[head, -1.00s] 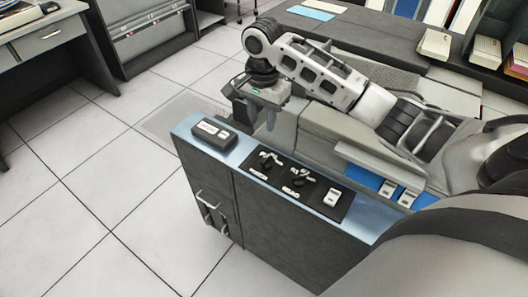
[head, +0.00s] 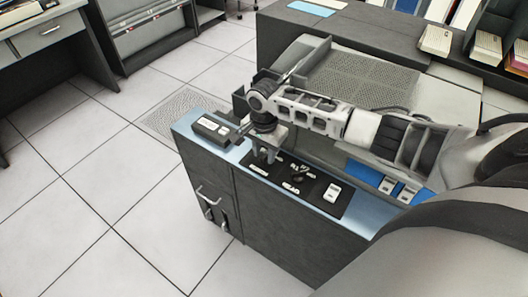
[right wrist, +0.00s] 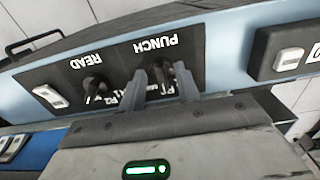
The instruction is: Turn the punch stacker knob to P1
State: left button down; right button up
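The black control panel (head: 262,172) lies on top of the dark cabinet. In the right wrist view the punch stacker knob (right wrist: 161,72) is a dark lever knob under the upside-down word PUNCH, with small position marks partly hidden by my fingers. My right gripper (right wrist: 157,90) is open, one finger on each side of this knob; I cannot tell whether either touches it. In the head view my right gripper (head: 266,158) is low over the panel and hides the punch knob. The read knob (right wrist: 94,86) stands beside it, outside the fingers. My left gripper is not in view.
A white rocker switch (head: 332,193) sits at the panel's right end. A dark switch box (head: 212,129) is on the cabinet's blue top (head: 185,123), left of the gripper. More white switches (head: 388,184) are on a blue strip at the right. The floor at left is clear.

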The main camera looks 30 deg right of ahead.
jog(key=shift+f, duration=0.3)
grip_shut()
jog(key=shift+n, duration=0.3)
jog(key=n, duration=0.4)
jog(key=shift+s+d+r, duration=0.1)
jog(key=shift+s, duration=0.05)
jog(key=shift+d+n, duration=0.2)
jog(key=shift+n, duration=1.9)
